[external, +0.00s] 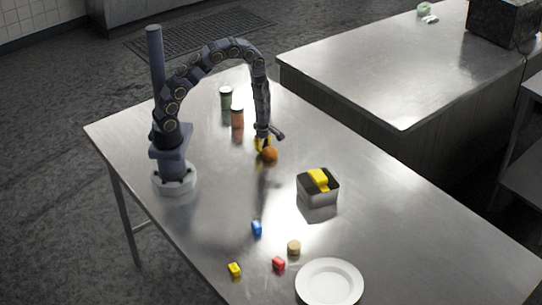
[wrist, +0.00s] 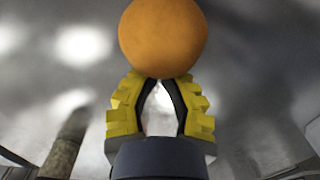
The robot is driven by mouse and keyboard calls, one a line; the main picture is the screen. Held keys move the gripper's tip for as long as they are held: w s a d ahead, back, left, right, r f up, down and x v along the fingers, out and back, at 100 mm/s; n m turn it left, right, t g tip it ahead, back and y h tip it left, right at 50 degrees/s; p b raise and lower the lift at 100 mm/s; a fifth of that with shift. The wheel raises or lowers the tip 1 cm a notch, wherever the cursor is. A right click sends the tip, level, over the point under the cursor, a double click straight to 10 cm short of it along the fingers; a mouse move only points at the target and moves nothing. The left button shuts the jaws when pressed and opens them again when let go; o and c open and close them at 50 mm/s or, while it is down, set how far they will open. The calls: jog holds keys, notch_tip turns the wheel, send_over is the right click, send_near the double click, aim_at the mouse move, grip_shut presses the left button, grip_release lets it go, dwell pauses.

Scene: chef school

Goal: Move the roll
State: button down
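The only roll-like thing I can make out is a small tan, round piece (external: 294,247) on the metal table, near the white plate; I cannot be sure that it is the roll. My gripper (external: 263,146) is well away from it, farther back on the table, pointing down. In the wrist view, its yellow fingers (wrist: 160,82) have a visible gap between their dark inner pads. An orange ball (wrist: 162,38) is just beyond the fingertips, wider than the gap and not between the pads. It also shows beside the fingers in the external view (external: 270,155). I cannot tell whether they touch.
A grey box (external: 318,194) with a yellow block (external: 318,179) stands right of centre. Blue (external: 257,228), red (external: 278,264) and yellow (external: 235,269) blocks lie near the white plate (external: 330,262). Two jars (external: 226,98) (external: 237,117) stand behind my gripper. The table's right side is clear.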

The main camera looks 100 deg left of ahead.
aim_at(279, 165)
jog(key=w+d, duration=0.6)
jog(key=shift+w+d, duration=0.4)
notch_tip(279, 165, up, 10)
dwell(0.3)
